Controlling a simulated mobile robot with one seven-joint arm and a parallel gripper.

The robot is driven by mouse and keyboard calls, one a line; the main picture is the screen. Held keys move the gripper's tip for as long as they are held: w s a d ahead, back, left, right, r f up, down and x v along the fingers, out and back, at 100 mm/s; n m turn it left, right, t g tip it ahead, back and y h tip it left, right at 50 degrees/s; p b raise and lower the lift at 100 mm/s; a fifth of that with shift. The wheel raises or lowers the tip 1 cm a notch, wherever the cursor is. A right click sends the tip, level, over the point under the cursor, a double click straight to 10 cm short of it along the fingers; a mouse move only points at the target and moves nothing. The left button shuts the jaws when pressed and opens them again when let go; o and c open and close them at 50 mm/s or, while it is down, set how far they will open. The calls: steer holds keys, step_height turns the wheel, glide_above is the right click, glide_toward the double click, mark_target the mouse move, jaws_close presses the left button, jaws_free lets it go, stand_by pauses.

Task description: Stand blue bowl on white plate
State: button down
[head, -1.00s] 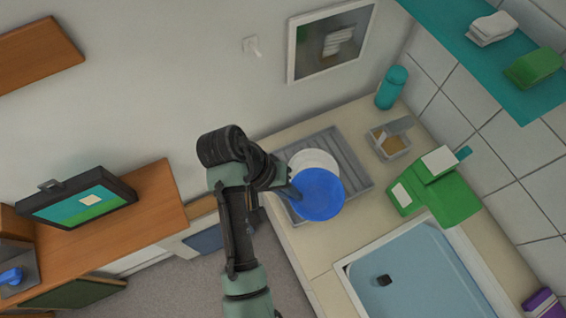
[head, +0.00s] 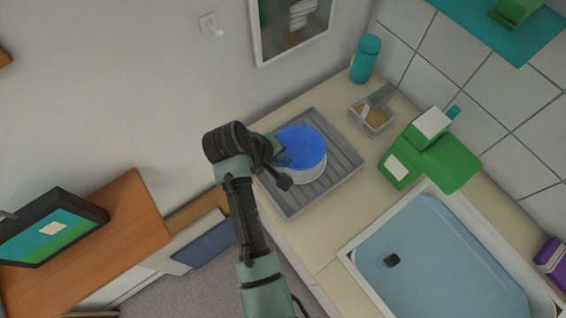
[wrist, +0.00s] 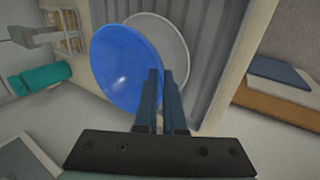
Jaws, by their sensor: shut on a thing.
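The blue bowl (head: 303,146) is held by its rim in my gripper (head: 283,158), whose fingers come in from the left in the head view. The white plate (head: 312,174) lies on the grey ribbed drainer, and the bowl covers most of it there. In the wrist view my fingers (wrist: 162,75) are close together at the edge of the bowl (wrist: 122,68). The plate (wrist: 174,38) shows behind the bowl, off to one side. I cannot tell whether the bowl touches the plate.
The grey drainer (head: 340,178) sits on the beige counter (head: 318,244). A clear container (head: 373,117), a teal bottle (head: 365,58) and a green carton-like object (head: 425,155) stand behind and right. The blue sink basin (head: 430,270) is at the lower right.

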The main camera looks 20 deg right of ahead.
steer(key=shift+f, duration=1.45)
steer(key=shift+f, duration=0.2)
steer(key=c, duration=1)
jaws_free()
steer(key=shift+s, duration=0.1)
